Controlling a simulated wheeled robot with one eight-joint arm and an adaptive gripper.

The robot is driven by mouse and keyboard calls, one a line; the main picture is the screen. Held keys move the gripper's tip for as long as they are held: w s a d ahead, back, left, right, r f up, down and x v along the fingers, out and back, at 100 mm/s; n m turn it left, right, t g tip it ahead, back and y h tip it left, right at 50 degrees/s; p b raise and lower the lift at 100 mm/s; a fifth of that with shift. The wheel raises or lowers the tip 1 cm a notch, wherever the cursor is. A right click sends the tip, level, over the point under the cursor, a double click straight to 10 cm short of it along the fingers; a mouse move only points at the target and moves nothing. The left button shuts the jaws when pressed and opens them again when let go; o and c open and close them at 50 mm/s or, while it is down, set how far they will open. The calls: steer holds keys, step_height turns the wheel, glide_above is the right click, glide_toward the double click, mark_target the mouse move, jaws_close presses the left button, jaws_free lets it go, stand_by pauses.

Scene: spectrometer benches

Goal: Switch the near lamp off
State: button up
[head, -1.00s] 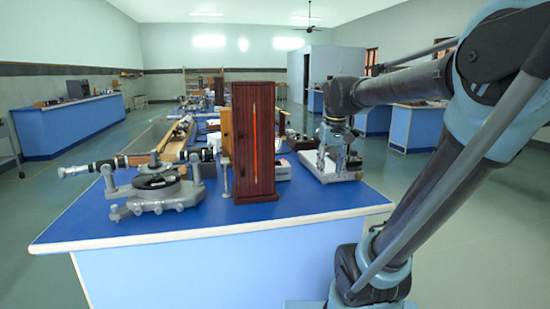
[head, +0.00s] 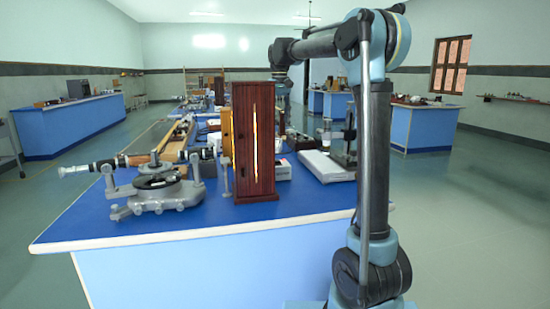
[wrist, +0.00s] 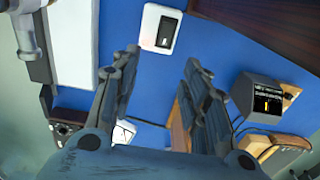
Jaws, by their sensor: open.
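The near lamp (head: 254,165) is a tall dark-red wooden housing on the front bench, with a bright yellow-white glowing slit. A white switch box (wrist: 160,29) with a black rocker lies on the blue bench top in the wrist view, beside a dark wooden edge at upper right. My gripper (wrist: 163,72) is open and empty, its two dark fingers pointing toward the bench below the switch box in the picture. Nothing is between the fingertips but bench top. In the head view my wrist (head: 282,75) hangs behind and right of the lamp; the fingertips are not clear there.
A spectrometer (head: 155,185) stands left of the lamp. A white box (head: 325,165) lies on the bench to its right. In the wrist view, a dark meter-like box (wrist: 257,98) with a lit display and wires stands at right. Other blue benches (head: 425,128) stand farther back.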

steer(key=w+a, duration=0.1)
steer(key=a, duration=0.1)
glide_toward(277, 161)
steer(key=w+f, duration=0.1)
steer(key=f, duration=0.1)
steer(key=w+f, duration=0.1)
steer(key=f, duration=0.2)
steer(key=w+a+f, duration=0.1)
steer(key=f, duration=0.2)
steer(key=shift+w+f, duration=0.15)
steer(key=shift+w, duration=0.25)
